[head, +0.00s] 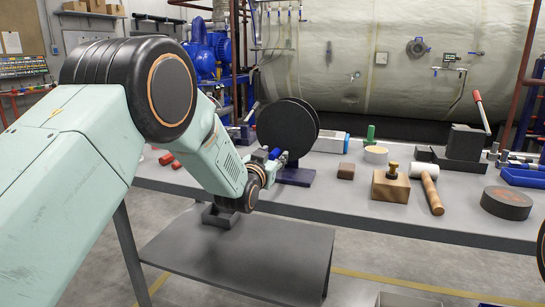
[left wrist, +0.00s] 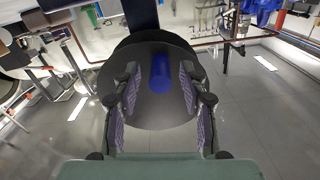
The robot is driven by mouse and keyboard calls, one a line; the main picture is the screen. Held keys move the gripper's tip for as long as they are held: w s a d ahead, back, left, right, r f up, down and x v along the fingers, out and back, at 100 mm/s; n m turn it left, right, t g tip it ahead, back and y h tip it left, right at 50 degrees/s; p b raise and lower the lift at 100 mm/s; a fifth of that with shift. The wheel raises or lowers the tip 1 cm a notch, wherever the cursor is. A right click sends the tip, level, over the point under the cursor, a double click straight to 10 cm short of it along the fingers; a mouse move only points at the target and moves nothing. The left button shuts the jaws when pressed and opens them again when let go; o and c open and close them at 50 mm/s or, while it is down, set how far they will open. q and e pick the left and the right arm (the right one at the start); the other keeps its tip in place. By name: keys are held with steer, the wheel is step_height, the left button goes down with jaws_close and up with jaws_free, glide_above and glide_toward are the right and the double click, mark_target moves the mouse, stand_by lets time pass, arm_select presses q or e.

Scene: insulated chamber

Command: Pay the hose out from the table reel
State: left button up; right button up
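The table reel (head: 288,125) stands on a dark base on the grey table, with large black round side plates. It also shows as a dark disc in the left wrist view (left wrist: 150,112). A blue cylindrical grip (left wrist: 161,72) sticks out from the disc, and it shows small and blue in the head view (head: 275,154). My left gripper (left wrist: 160,88) is open in front of the disc, its two fingers on either side of the blue grip with gaps. In the head view the left gripper (head: 272,162) is small and partly hidden. I cannot make out any hose. My right gripper is out of view.
The table (head: 345,198) carries a wooden block with a brass knob (head: 391,185), a mallet (head: 432,193), a dark round disc (head: 507,203) and a red-handled press (head: 467,142) right of the reel. Red pieces (head: 167,159) lie behind my left arm. A lower shelf (head: 245,260) sits underneath.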

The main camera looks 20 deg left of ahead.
arm_select(q)
steer(key=shift+a+f, duration=0.1)
steer(key=shift+a, duration=0.05)
steer(key=shift+c, duration=1.3)
jaws_close()
